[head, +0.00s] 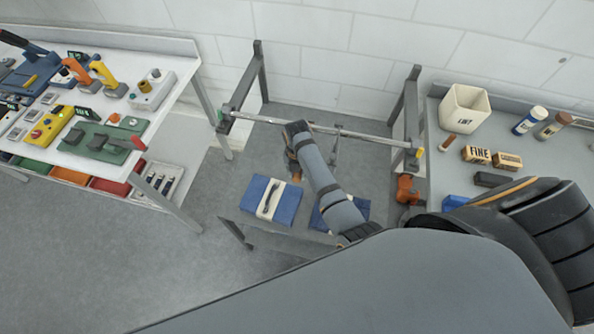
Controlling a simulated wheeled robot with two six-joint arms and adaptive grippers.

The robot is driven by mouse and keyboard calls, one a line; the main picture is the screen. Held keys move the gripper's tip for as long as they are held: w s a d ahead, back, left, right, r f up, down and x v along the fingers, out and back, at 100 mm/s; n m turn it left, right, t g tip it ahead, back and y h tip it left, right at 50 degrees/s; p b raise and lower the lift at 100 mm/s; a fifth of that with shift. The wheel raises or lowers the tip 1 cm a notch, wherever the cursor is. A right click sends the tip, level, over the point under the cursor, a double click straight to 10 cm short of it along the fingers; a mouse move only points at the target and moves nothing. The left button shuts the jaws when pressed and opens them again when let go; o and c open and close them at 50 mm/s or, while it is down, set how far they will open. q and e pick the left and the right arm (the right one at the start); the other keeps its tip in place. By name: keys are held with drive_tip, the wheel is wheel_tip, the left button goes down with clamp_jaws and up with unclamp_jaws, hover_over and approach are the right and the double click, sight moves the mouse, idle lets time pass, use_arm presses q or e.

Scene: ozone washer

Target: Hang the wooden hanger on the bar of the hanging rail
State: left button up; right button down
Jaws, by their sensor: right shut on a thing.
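The hanging rail's pale bar (365,135) runs between two dark uprights, a little below the wall. My right arm reaches in from the lower right, and its gripper (294,168) is at the bar's left-middle part. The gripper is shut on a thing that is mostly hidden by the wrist. A small brown piece shows at the fingertips; I cannot clearly make out the wooden hanger or whether it touches the bar. A thin dark piece (336,146) stands at the bar, right of my wrist; its kind is unclear. My left gripper is out of view.
Blue folded items with a pale band (270,200) lie below the bar. A white bench (170,62) with tools and switch boxes stands left. A grey counter (450,185) at right holds a white LINT bin (464,108), cans and small boxes. Open floor lies lower left.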

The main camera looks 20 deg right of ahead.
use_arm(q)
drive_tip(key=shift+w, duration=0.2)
use_arm(e)
drive_tip(key=shift+w, duration=0.15)
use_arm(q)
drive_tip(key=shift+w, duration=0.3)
use_arm(e)
drive_tip(key=c, duration=1)
unclamp_jaws()
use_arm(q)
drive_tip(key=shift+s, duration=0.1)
use_arm(e)
wheel_tip(320, 180, up, 12)
drive_tip(key=shift+f, duration=0.1)
